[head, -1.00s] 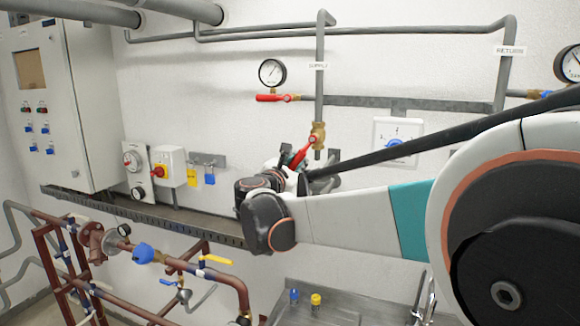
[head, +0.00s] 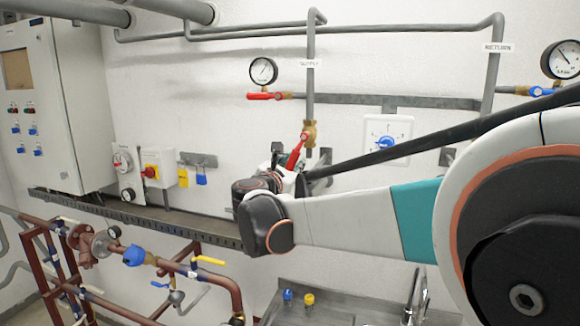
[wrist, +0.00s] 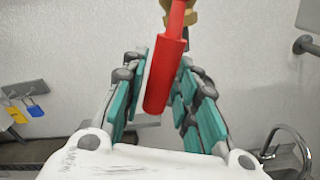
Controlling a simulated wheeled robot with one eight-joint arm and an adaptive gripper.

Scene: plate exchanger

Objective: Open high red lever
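A red lever (head: 296,152) hangs down and slightly left from the brass valve (head: 309,133) on the vertical supply pipe. In the wrist view the red lever (wrist: 167,78) stands between the two teal-padded fingers of my gripper (wrist: 163,82). The fingers are open around it, with a gap at the left; whether the right finger touches it I cannot tell. In the head view my wrist hides most of my gripper and the lever's lower end is close to it. Another red lever (head: 266,96) lies horizontal below the left gauge (head: 263,71).
Yellow and blue padlocks (head: 201,178) hang at the left. A metal sink (head: 340,298) is below. Copper pipes with a yellow-handled valve (head: 210,260) stand lower left.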

